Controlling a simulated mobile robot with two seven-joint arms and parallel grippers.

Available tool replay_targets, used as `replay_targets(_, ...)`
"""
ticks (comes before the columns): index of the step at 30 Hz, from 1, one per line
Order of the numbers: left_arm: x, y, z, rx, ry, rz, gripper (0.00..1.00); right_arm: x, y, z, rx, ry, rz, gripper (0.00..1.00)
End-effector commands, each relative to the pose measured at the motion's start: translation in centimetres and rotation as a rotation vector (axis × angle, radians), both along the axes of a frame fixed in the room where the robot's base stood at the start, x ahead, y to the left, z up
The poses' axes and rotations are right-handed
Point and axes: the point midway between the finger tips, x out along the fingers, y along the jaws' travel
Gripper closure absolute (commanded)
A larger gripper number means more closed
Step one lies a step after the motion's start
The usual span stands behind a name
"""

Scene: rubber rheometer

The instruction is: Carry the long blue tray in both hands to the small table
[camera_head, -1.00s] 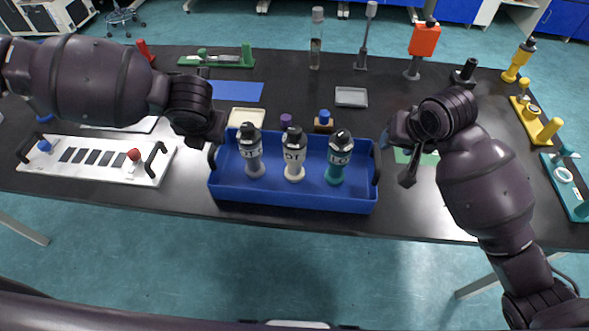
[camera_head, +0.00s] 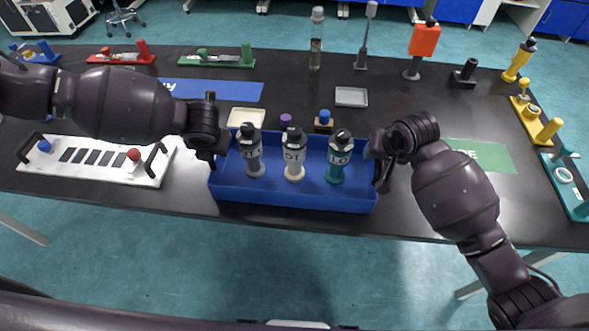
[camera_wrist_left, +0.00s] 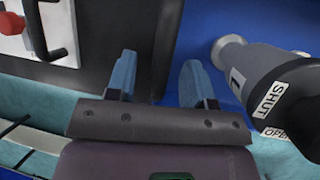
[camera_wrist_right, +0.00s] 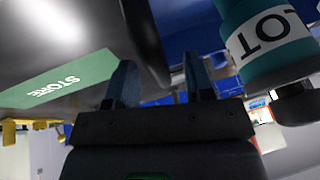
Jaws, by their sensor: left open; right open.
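The long blue tray (camera_head: 290,200) lies on the black table near its front edge. It holds a grey bottle (camera_head: 252,152), a white bottle (camera_head: 293,155) and a teal bottle (camera_head: 339,158), all upright with black caps. My left gripper (camera_head: 212,158) is at the tray's left end. In the left wrist view its open fingers (camera_wrist_left: 160,82) sit either side of the tray's dark end handle (camera_wrist_left: 165,50). My right gripper (camera_head: 380,178) is at the right end. In the right wrist view its open fingers (camera_wrist_right: 160,82) are around the dark handle there (camera_wrist_right: 145,40).
A white panel (camera_head: 100,172) with red and blue knobs stands left of the tray. A green mat (camera_head: 480,155) lies to the right. Small dishes and stands are behind the tray. Coloured fixtures line the table's right edge. The floor in front is clear. I cannot identify the small table.

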Motion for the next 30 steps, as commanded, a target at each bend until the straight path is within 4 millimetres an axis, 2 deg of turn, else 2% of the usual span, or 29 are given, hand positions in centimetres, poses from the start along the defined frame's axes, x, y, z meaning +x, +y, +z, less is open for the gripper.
replay_targets(6, 0.44, 0.15, -1.04, -0.001, 0.0, -0.001, 0.52, 0.46, 0.16, -1.03, 0.0, 0.0, 0.0, 0.52)
replay_targets(15, 0.47, 0.17, -1.11, -0.001, 0.0, 0.0, 0.52, 0.48, 0.18, -1.11, 0.0, 0.0, 0.0, 0.52)
replay_targets(24, 0.47, 0.18, -1.1, 0.0, 0.0, 0.0, 0.98, 0.46, 0.17, -1.1, 0.0, 0.0, 0.0, 0.98)
replay_targets(30, 0.47, 0.18, -1.09, 0.0, 0.0, 0.0, 1.0, 0.46, 0.15, -1.11, -0.001, 0.0, 0.0, 1.0)
